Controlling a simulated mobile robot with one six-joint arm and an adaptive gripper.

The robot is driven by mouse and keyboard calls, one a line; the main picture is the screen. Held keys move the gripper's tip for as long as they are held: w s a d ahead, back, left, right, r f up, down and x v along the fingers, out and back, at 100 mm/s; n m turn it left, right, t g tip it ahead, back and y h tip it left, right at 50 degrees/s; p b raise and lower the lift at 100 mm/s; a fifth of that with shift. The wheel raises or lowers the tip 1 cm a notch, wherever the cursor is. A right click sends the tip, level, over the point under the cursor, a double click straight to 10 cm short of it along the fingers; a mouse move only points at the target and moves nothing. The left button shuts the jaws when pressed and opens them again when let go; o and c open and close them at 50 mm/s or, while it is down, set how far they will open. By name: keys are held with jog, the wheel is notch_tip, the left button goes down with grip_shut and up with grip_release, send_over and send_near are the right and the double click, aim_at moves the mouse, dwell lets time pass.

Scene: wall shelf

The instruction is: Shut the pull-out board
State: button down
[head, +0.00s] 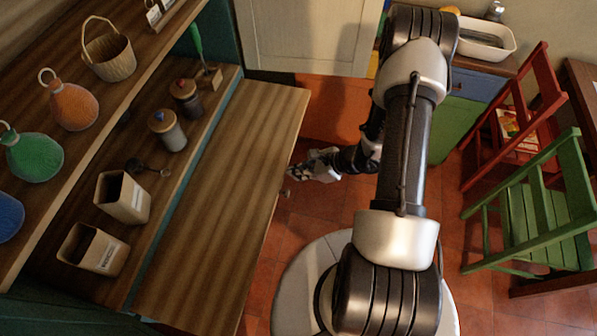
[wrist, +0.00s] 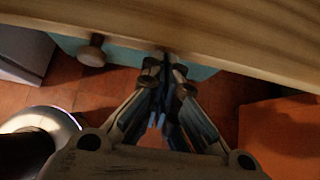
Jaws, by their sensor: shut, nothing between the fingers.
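The pull-out board (head: 231,190) is a wide wooden panel that sticks out from under the counter shelf in the head view. In the wrist view its front edge (wrist: 200,50) crosses the top, with a round knob (wrist: 92,52) at left below it. The knob also shows small in the head view (head: 285,193). My gripper (head: 305,165) is at the board's outer edge. In the wrist view my gripper (wrist: 164,68) has its fingertips together at the edge, with nothing between them. I cannot tell whether they touch the board.
Cartons (head: 122,197), lidded jars (head: 167,130) and a dark scoop (head: 147,168) stand on the counter behind the board. The board's top is bare. A red chair (head: 520,120) and a green chair (head: 535,215) stand at right. Tiled floor lies open below the board.

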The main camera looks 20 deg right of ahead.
aim_at(219, 154)
jog(key=w+a+b, duration=0.2)
jog(key=w+a, duration=0.3)
jog(key=a, duration=0.1)
jog(key=w+a+b, duration=0.2)
jog(key=w+a, duration=0.3)
jog(key=a, duration=0.1)
jog(key=w+a+b, duration=0.3)
jog(key=w+a, duration=0.2)
jog(key=a, duration=0.2)
jog(key=shift+w+a, duration=0.45)
jog(key=shift+a, duration=0.05)
jog(key=shift+w+r, duration=0.1)
jog(key=shift+r, duration=0.1)
